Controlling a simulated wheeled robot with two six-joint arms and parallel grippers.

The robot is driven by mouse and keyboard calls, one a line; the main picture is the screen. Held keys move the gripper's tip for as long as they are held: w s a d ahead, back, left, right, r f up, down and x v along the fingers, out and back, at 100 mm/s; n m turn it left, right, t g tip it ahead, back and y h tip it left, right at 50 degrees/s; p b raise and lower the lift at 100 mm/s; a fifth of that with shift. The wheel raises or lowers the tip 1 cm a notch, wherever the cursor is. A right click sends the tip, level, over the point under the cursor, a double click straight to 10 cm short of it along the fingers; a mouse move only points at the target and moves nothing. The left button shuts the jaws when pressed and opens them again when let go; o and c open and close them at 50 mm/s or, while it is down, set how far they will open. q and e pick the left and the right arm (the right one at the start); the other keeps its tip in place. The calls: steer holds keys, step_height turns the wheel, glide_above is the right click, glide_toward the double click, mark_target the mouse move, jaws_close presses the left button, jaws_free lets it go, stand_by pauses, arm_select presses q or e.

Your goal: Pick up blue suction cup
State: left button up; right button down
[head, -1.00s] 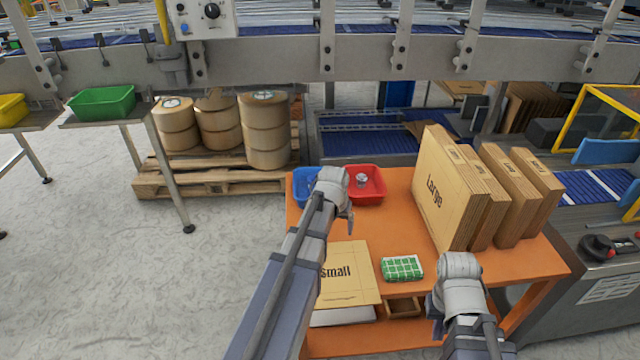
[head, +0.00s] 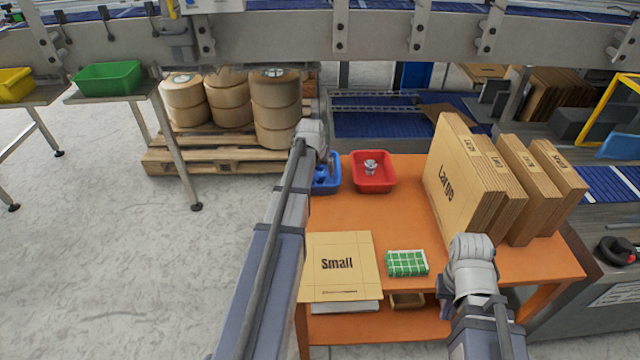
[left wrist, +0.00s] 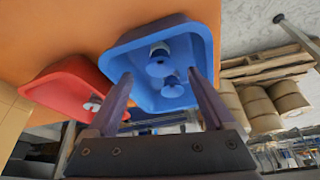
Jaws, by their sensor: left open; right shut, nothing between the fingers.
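Two blue suction cups show in the left wrist view, an upper one (left wrist: 159,66) and a lower one (left wrist: 172,88), lying inside the blue tray (left wrist: 122,58). In the head view the blue tray (head: 333,186) stands at the back left of the orange table, partly hidden by my left arm. My left gripper (left wrist: 160,78) is open and empty, its fingers pointing at the blue tray with the cups between them in the picture. It also shows in the head view (head: 324,160), over the tray. My right gripper (head: 444,292) is shut and empty near the table's front right.
A red tray (head: 373,185) with a grey cup-like part (head: 371,167) stands right of the blue tray. A flat carton marked Small (head: 337,264), a green-and-white pack (head: 407,263) and upright cartons (head: 452,190) are on the orange table (head: 385,222). The table's middle is clear.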

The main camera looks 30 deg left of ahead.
mark_target(319, 177)
arm_select(q)
steer(key=shift+f, duration=0.1)
steer(key=b+x, duration=0.5)
steer(key=shift+s+f, duration=0.1)
jaws_close()
stand_by(0.6)
